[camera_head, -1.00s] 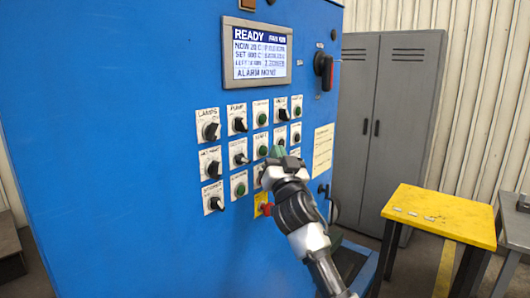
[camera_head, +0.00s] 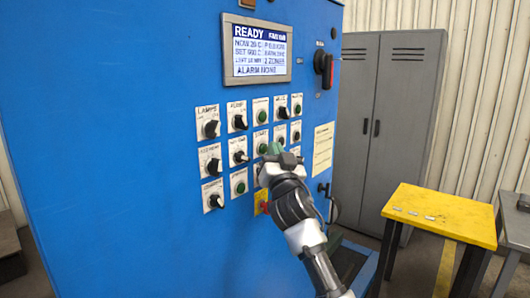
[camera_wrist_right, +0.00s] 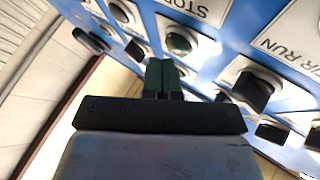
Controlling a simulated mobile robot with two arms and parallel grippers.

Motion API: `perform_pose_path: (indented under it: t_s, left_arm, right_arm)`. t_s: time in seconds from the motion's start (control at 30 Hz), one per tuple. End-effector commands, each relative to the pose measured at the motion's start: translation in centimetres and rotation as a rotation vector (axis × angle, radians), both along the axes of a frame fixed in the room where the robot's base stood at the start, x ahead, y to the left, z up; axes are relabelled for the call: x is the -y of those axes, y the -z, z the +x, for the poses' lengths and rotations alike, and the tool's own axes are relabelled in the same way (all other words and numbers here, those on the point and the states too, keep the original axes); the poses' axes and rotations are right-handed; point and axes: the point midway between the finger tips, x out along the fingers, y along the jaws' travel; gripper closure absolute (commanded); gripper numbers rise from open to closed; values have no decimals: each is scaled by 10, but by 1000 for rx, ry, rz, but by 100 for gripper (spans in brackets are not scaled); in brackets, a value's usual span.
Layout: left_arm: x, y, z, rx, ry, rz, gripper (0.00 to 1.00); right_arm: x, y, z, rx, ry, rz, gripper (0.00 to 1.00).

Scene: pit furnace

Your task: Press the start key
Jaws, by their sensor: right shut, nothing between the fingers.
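The blue control cabinet (camera_head: 120,120) carries rows of labelled knobs and green push buttons. A green button (camera_head: 262,149) in the middle row has a label above it that seems to read START, but it is blurred. My right gripper (camera_head: 275,150) is shut and empty, its dark green fingertips just right of that button. In the right wrist view the shut fingertips (camera_wrist_right: 163,76) point at the panel, close below a green button (camera_wrist_right: 179,42). A label reading STOP (camera_wrist_right: 200,10) lies beyond it. I cannot tell whether the tips touch anything. My left gripper is out of view.
The screen (camera_head: 260,50) reads READY, with an alarm line below. Black knobs (camera_wrist_right: 250,88) sit close beside the fingers. A yellow table (camera_head: 440,213) and grey lockers (camera_head: 385,130) stand to the right.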

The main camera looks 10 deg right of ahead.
Motion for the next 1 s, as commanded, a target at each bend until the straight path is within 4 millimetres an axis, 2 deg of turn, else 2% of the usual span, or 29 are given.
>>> perform_pose_path:
  t_s: [1.0]
  left_arm:
    - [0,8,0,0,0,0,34]
  right_arm:
    - [-5,0,6,1,0,1,100]
